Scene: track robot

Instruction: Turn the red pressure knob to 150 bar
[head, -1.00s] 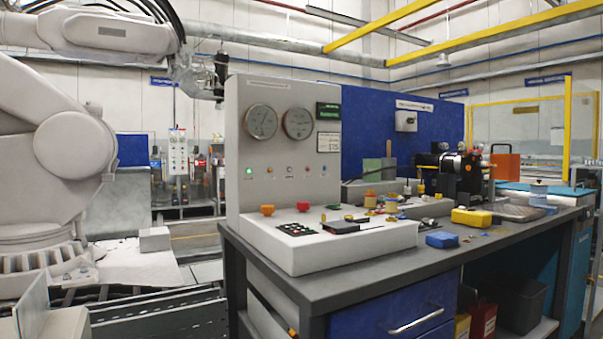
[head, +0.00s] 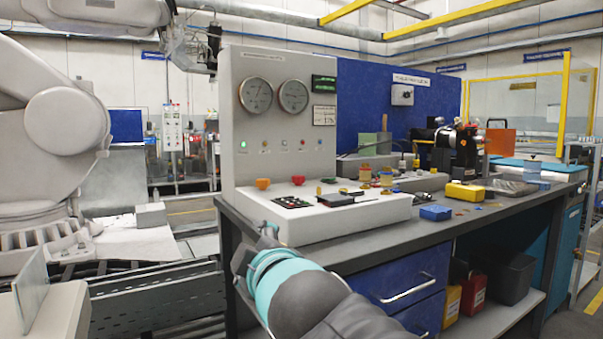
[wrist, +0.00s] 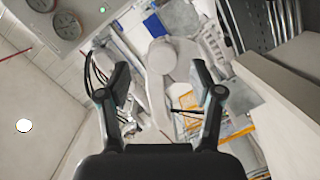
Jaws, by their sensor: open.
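The red knob (head: 298,180) sits on the sloped white console (head: 335,215) at the foot of the gauge panel. An orange knob (head: 263,184) is to its left. Two round gauges, the left one (head: 256,95) and the right one (head: 293,96), are on the upright panel; their scales are too small to read. My gripper (wrist: 160,85) is open in the wrist view, with nothing between its fingers. The panel's gauges show at the upper left there; the red knob does not. In the head view my arm is at the console's front left, below and apart from the knob.
The grey workbench (head: 465,222) carries a blue box (head: 435,213), a yellow box (head: 465,191) and small parts. A black block (head: 340,199) and several small pieces lie on the console. A large white robot arm (head: 65,130) stands at the left. Blue drawers (head: 400,285) are under the bench.

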